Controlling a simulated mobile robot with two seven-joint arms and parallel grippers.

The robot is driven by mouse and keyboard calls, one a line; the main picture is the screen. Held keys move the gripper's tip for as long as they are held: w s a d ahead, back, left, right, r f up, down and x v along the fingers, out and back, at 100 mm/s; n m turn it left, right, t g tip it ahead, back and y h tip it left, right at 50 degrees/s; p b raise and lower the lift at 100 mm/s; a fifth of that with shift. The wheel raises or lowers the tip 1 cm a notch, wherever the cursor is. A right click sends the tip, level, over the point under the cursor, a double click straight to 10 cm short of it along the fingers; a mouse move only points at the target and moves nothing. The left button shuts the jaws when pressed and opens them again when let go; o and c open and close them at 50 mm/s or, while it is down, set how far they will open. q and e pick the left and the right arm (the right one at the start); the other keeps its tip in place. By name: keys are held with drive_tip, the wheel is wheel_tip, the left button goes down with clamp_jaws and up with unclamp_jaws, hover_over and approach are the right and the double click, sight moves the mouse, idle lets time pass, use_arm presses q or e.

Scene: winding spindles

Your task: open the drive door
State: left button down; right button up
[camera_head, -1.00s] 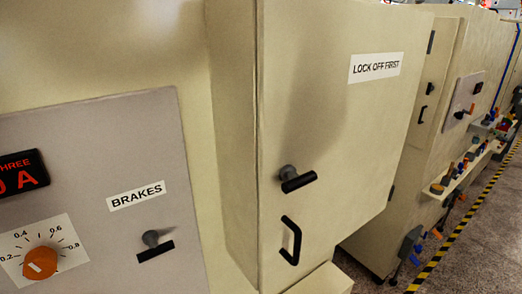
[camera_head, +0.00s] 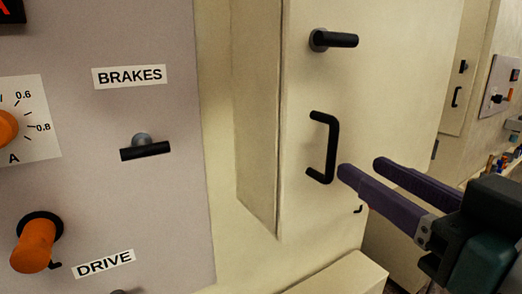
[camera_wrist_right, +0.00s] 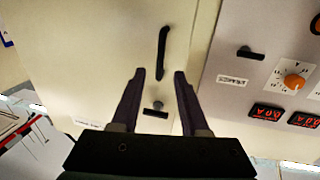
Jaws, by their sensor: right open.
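The drive door (camera_head: 385,90) is the cream cabinet front right of the grey panel; it looks closed. It carries a black turn handle (camera_head: 335,40) with its bar roughly level, and below that a black bracket-shaped pull handle (camera_head: 329,148). My right gripper (camera_head: 362,168) is open and empty, just right of the pull handle in the head view, with its purple fingers pointing towards the door. In the right wrist view, the pull handle (camera_wrist_right: 162,52) lies just beyond the gap between the open fingertips (camera_wrist_right: 159,73). The turn handle (camera_wrist_right: 156,108) shows between the fingers. My left gripper is out of view.
A grey control panel (camera_head: 185,215) stands left of the door, with BRAKES (camera_head: 129,76) and DRIVE (camera_head: 104,263) labels, a brake handle (camera_head: 146,149) and an orange knob (camera_head: 34,243). A cream ledge (camera_head: 345,277) juts out below the door. More cabinets stand at the right.

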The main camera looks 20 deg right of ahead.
sight(335, 151)
drive_tip(key=w+p, duration=0.2)
drive_tip(key=w, duration=0.5)
drive_tip(key=shift+w+a, duration=0.15)
drive_tip(key=shift+w, duration=0.25)
clamp_jaws()
idle(1.0)
